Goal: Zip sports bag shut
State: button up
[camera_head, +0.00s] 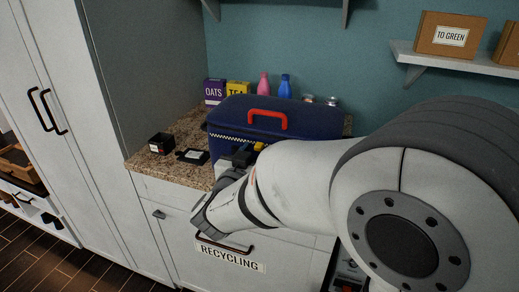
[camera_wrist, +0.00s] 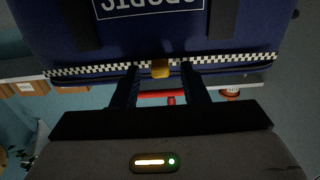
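The sports bag (camera_head: 225,115) is dark blue with a red handle (camera_head: 267,119) on top and stands on the granite counter. A black-and-white checkered zip line (camera_wrist: 90,71) runs along its front upper edge. The yellow zip pull (camera_wrist: 160,68) sits on this line; it also shows in the head view (camera_head: 259,146). My gripper (camera_wrist: 160,77) is at the bag's front, open, one dark finger on each side of the pull with gaps between. In the head view my gripper (camera_head: 248,152) partly hides the bag's front. I cannot tell how far the zip is open.
Behind the bag stand an OATS box (camera_head: 214,91), a yellow box (camera_head: 238,88), a pink bottle (camera_head: 263,84) and a blue bottle (camera_head: 285,86). A small black box (camera_head: 161,143) and a dark flat item (camera_head: 193,156) lie on the counter at left. A RECYCLING drawer (camera_head: 229,257) is below.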

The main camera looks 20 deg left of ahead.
jog(key=shift+w, duration=0.1)
grip_shut()
dwell(0.4)
